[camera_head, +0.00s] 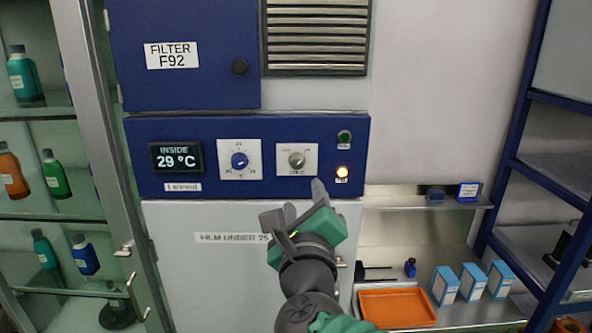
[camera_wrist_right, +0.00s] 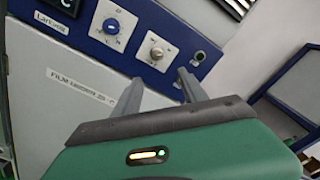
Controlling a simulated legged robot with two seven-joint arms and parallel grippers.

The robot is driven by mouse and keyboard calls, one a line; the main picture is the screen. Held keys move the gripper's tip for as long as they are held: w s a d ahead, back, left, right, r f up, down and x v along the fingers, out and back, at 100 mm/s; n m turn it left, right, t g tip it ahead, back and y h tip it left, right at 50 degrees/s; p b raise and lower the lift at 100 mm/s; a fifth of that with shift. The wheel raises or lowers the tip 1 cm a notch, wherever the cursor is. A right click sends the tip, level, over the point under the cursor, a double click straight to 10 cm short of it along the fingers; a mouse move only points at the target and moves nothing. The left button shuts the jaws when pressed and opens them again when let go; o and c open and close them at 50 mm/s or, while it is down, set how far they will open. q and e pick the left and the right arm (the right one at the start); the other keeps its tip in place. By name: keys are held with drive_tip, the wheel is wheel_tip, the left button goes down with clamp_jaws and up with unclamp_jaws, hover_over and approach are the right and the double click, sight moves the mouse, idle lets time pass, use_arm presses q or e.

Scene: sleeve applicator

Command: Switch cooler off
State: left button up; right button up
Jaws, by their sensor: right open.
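The cooler's blue control panel (camera_head: 220,127) fills the middle of the head view. Its grey knob (camera_head: 297,159) sits on a white plate with small, blurred lettering; the knob also shows in the right wrist view (camera_wrist_right: 156,52). A blue temperature dial (camera_head: 239,160) is left of it, and the display (camera_head: 176,157) reads INSIDE 29 °C. A yellow lamp (camera_head: 342,171) is lit below a dark green lamp (camera_head: 344,137). My right gripper (camera_head: 292,203) is open and empty, just below and in front of the grey knob, apart from it. My left gripper is not in view.
Glass shelves with several bottles (camera_head: 25,75) stand at the left behind a framed door (camera_head: 92,100). At lower right are an orange tray (camera_head: 397,308) and several blue-white boxes (camera_head: 472,281) on a counter. A blue rack (camera_head: 515,150) stands at the right.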

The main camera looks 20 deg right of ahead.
drive_tip(key=w+d+f+b, duration=0.1)
drive_tip(key=p, duration=0.2)
approach(298, 165)
drive_tip(key=d, duration=0.1)
drive_tip(key=w+p, duration=0.1)
drive_tip(key=w, duration=0.2)
drive_tip(key=w+p, duration=0.1)
drive_tip(key=w, duration=0.3)
drive_tip(key=shift+w+a+r, duration=0.15)
drive_tip(key=shift+w+d, duration=0.6)
drive_tip(key=shift+w, duration=0.1)
drive_tip(key=shift+d+f, duration=0.2)
drive_tip(key=shift+d, duration=0.55)
drive_tip(key=shift+c, duration=1.1)
drive_tip(key=shift+a, duration=0.6)
drive_tip(key=c, duration=0.7)
clamp_jaws()
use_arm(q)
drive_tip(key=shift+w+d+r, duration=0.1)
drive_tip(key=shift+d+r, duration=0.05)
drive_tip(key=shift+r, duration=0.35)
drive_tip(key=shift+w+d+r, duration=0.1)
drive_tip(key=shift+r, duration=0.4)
use_arm(e)
drive_tip(key=shift+d, duration=0.15)
